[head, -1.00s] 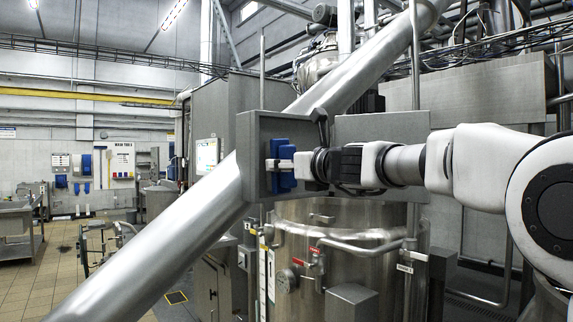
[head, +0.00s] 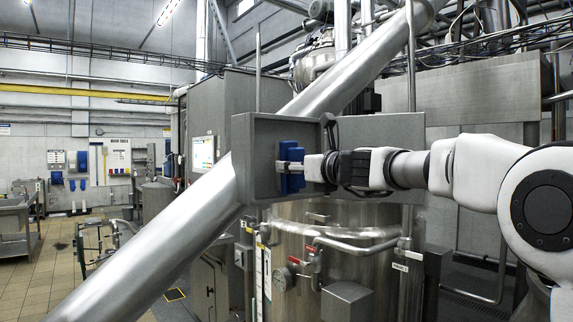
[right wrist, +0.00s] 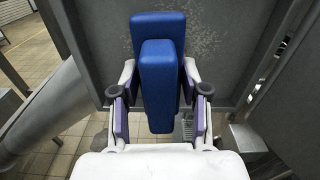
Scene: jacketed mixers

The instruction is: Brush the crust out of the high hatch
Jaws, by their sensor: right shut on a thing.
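My right gripper (head: 302,165) is shut on a blue brush (head: 291,180), which it holds up at the high hatch (head: 252,150), a grey metal box at the upper end of the steel vessel. In the right wrist view the blue brush (right wrist: 158,88) sits between the fingers of my right gripper (right wrist: 159,78). Its far blue part lies against or just before a grey panel. Pale speckled crust (right wrist: 203,38) shows on that panel, right of the brush. Whether the bristles touch the panel is hidden. My left gripper is not in view.
A thick slanting steel pipe (head: 165,240) crosses close in front, left of the hatch. The jacketed vessel (head: 335,235) with pipes and valves stands below. A grey panel (head: 385,140) is behind my right arm. Open tiled floor (head: 40,275) lies at the left.

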